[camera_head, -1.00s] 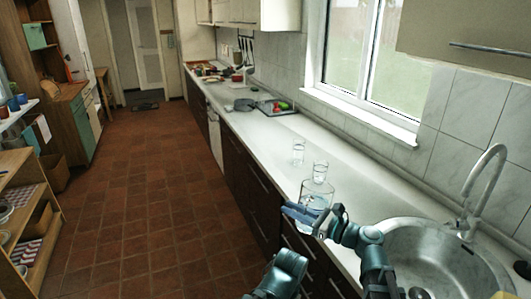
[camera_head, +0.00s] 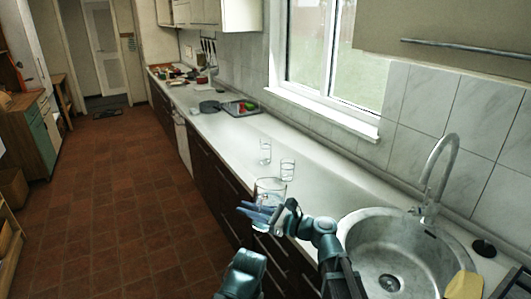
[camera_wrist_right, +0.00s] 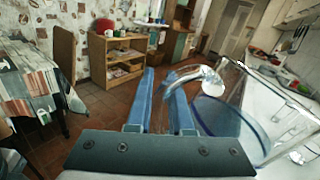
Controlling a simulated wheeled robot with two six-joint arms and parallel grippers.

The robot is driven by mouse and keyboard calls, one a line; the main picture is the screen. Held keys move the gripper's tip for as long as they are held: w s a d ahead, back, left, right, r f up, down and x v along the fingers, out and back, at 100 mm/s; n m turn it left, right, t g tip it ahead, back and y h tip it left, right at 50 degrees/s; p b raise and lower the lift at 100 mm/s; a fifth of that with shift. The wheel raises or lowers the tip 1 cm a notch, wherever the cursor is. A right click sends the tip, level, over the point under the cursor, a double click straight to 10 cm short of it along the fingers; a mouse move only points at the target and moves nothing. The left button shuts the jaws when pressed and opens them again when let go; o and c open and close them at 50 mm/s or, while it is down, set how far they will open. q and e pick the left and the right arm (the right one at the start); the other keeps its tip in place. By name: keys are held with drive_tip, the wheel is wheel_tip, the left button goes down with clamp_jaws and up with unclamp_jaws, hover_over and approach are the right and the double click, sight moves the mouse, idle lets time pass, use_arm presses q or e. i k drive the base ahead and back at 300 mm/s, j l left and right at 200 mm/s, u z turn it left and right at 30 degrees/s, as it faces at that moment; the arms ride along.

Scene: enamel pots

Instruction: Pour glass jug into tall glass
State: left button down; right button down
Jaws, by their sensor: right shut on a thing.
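The clear glass jug (camera_head: 271,188) is at the counter's front edge in the head view, upright or nearly so. Its body and curved handle (camera_wrist_right: 195,74) also show large in the right wrist view. My right gripper (camera_head: 262,214) is at the jug's near side. In the wrist view its blue fingers (camera_wrist_right: 165,103) are shut on the handle. I cannot tell whether the jug's base touches the counter. Two clear glasses stand upright behind the jug: a slim one farther back (camera_head: 265,152) and a nearer one (camera_head: 287,169). The slim one looks slightly taller.
A round steel sink (camera_head: 375,255) with a tall tap (camera_head: 430,180) lies right of the jug. A yellow sponge (camera_head: 463,286) is at its near rim. A tray (camera_head: 240,108) and a dark pan (camera_head: 209,107) stand farther along.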

sight(264, 144)
drive_tip(key=i+j+u, duration=0.55)
drive_tip(key=i+j, duration=0.2)
drive_tip(key=i, duration=0.25)
drive_tip(key=i+j+u, duration=0.1)
drive_tip(key=i, duration=0.3)
drive_tip(key=i+j+z, duration=0.4)
drive_tip(key=i+j, duration=0.2)
